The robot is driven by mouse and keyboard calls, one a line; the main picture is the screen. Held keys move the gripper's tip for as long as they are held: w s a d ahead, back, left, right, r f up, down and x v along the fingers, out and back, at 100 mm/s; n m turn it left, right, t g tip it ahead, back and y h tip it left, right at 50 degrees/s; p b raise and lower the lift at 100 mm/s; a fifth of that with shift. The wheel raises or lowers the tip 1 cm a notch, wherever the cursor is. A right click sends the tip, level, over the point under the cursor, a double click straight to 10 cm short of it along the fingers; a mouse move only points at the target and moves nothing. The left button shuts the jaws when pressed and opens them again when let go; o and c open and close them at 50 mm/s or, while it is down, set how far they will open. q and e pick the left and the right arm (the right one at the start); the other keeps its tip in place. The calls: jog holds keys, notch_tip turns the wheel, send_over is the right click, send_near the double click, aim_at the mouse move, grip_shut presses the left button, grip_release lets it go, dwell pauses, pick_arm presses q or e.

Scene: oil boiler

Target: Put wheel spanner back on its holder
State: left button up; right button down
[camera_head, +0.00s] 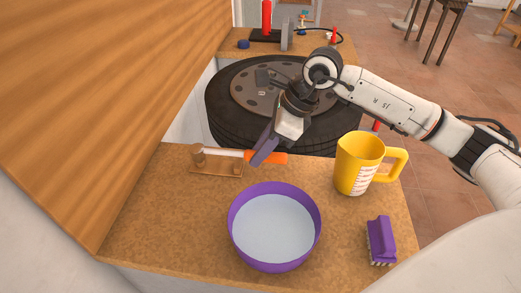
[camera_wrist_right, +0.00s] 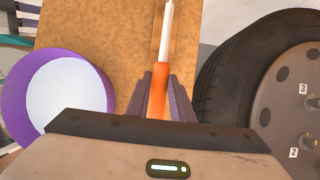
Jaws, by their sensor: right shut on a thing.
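The wheel spanner has an orange handle (camera_head: 272,158) and a pale shaft (camera_head: 224,152) that points left. My right gripper (camera_head: 262,152) is shut on the orange handle. In the right wrist view, the purple fingers sit on both sides of the orange handle (camera_wrist_right: 158,92), and the pale shaft (camera_wrist_right: 166,35) runs away from me. The wooden holder (camera_head: 217,171) with its upright peg stands at the back left of the counter. The shaft's far end overlaps the peg; I cannot tell whether it touches or rests there. My left gripper is not in view.
A purple bowl (camera_head: 233,228) with pale liquid stands in front of the holder on the counter (camera_head: 160,222). A yellow jug (camera_head: 357,166) and a purple brush (camera_head: 381,240) are at the right. A big wheel (camera_head: 226,112) lies behind the counter. A wooden wall (camera_head: 110,90) bounds the left.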

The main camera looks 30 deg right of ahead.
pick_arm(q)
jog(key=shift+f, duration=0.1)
